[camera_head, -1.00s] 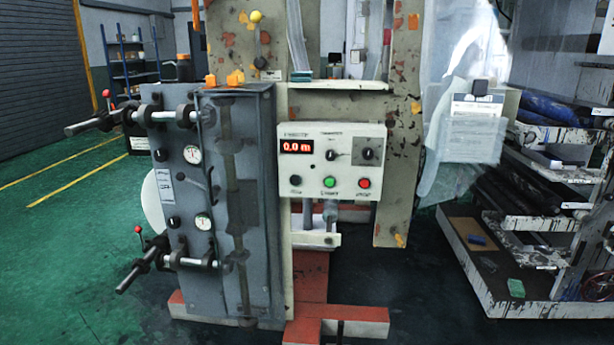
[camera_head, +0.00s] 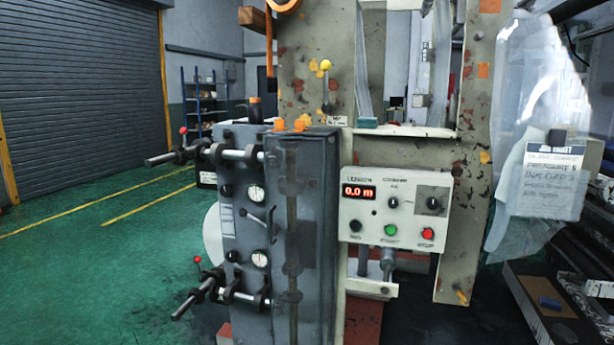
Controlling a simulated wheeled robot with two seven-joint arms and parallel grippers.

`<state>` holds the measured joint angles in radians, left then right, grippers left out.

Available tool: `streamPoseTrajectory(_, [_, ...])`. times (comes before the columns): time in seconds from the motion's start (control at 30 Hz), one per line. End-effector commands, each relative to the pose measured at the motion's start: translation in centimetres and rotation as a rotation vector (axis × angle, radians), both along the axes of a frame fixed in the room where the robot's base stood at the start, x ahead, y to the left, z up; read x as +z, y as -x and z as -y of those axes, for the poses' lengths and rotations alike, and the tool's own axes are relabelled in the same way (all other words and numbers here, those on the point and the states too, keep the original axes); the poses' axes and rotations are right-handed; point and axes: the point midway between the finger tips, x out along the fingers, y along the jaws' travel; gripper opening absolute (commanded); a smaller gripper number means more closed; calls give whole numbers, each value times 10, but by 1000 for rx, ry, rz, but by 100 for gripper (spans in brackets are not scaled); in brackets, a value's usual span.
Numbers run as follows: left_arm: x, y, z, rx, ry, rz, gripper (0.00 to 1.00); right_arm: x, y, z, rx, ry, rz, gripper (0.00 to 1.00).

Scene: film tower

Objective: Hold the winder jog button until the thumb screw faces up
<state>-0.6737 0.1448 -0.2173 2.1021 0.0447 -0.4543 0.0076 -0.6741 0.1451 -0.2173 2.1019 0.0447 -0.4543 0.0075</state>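The cream control panel (camera_head: 394,212) is on the front of the film tower, with a red display (camera_head: 359,191) reading 0.0 m. Along its lower edge are a black button (camera_head: 355,226), a green button (camera_head: 390,229) and a red button (camera_head: 427,234). Their labels are too small to read, so I cannot tell which one is the jog button. Two winder shafts, an upper one (camera_head: 205,154) and a lower one (camera_head: 212,291), stick out left from the grey cabinet (camera_head: 312,230). I cannot make out which way a thumb screw faces. Neither gripper is in view.
A yellow-knobbed lever (camera_head: 326,75) stands above the cabinet. At right are a hanging paper sheet (camera_head: 547,178), plastic film and a low shelf with a tray (camera_head: 550,305). Green floor (camera_head: 110,270) is open at left, before the roller shutter (camera_head: 80,90).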

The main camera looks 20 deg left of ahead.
Motion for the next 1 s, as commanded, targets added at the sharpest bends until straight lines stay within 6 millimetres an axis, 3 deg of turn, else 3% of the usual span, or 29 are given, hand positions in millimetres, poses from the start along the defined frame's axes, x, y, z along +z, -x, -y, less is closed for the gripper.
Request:
streamPoseTrajectory(0.47, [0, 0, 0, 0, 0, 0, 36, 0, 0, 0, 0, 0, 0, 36])
streamPoseTrajectory(0.5, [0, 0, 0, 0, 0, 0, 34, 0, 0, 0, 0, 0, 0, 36])
streamPoseTrajectory(0.63, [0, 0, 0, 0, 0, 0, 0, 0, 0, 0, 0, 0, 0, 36])
streamPoseTrajectory(1.0, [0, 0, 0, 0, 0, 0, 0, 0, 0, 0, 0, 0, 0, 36])
